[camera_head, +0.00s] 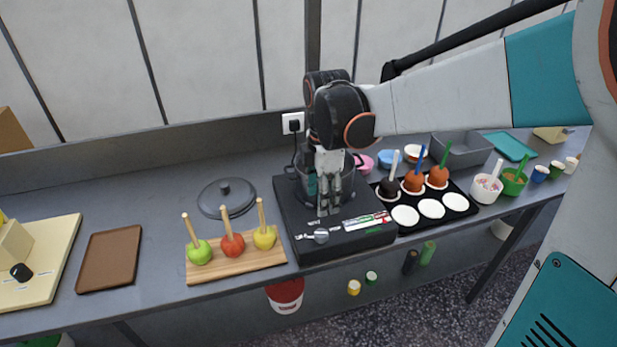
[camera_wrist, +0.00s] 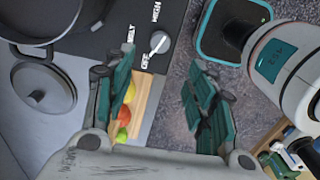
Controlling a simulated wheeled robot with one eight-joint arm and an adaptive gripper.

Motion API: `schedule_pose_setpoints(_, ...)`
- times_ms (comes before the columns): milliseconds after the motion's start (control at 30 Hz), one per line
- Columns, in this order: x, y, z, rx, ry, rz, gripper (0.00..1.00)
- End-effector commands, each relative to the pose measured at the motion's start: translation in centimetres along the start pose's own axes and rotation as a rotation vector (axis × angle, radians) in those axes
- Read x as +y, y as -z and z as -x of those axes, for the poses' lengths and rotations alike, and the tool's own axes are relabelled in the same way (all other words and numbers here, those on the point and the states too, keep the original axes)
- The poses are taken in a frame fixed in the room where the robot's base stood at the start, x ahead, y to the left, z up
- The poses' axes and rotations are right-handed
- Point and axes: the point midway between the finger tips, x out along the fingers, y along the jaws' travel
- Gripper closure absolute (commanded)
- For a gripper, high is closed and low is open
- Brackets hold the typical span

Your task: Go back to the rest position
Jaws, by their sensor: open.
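My gripper (camera_head: 327,208) hangs pointing down in front of the pot (camera_head: 312,187) on the black cooker (camera_head: 300,222), above the cooker's front part. In the wrist view my gripper (camera_wrist: 160,110) has its two teal-padded fingers apart, with nothing between them. The cooker's dial (camera_head: 321,236) is close below the fingertips in the head view; it also shows in the wrist view (camera_wrist: 159,42). The pot's rim and handle show at the upper left of the wrist view (camera_wrist: 38,50). My gripper and arm hide part of the pot.
A board (camera_head: 238,266) with three apples on sticks lies left of the cooker, with a pot lid (camera_head: 227,196) behind. A black tray (camera_head: 460,217) with three coated apples and white discs lies right, near cups and bowls. A brown tray (camera_head: 109,258) lies left.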

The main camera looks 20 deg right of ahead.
Motion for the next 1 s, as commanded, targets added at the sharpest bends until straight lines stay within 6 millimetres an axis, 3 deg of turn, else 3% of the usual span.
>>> schedule_pose_setpoints(200,-0.2,0.0,0.1,0.000,-0.005,-0.012,0.49)
schedule_pose_setpoints(367,-1.7,0.0,1.3,0.003,-0.055,-0.138,0.49)
schedule_pose_setpoints(700,-7.3,0.1,4.4,0.091,-0.264,-0.687,0.49)
schedule_pose_setpoints(1000,-12.2,0.1,5.0,0.273,-0.416,-1.170,0.49)
